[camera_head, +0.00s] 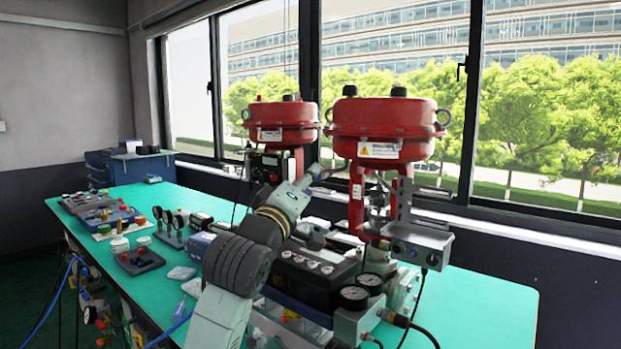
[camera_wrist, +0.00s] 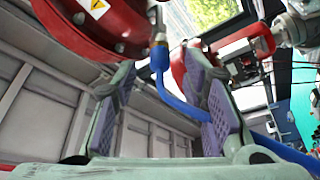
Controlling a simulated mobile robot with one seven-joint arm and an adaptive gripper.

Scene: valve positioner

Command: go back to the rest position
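My gripper (camera_wrist: 160,65) shows in the wrist view with its two purple-padded fingers wide apart. Nothing is clamped between the pads. A blue hose (camera_wrist: 164,88) with a metal fitting shows in the gap and runs behind the right finger; I cannot tell how far it is from the fingers. In the head view my arm reaches up from the bottom, and my gripper (camera_head: 312,177) is beside the nearer red valve actuator (camera_head: 385,122). Its fingertips are too small to make out there. The red actuator's underside (camera_wrist: 92,22) fills the wrist view's upper left.
A second red actuator (camera_head: 283,122) stands behind to the left. The green bench (camera_head: 470,308) carries gauges (camera_head: 354,297), a dark block (camera_head: 310,275) and several small parts at left. A metal bracket with a box (camera_head: 418,242) hangs right of my gripper. The bench's right end is clear.

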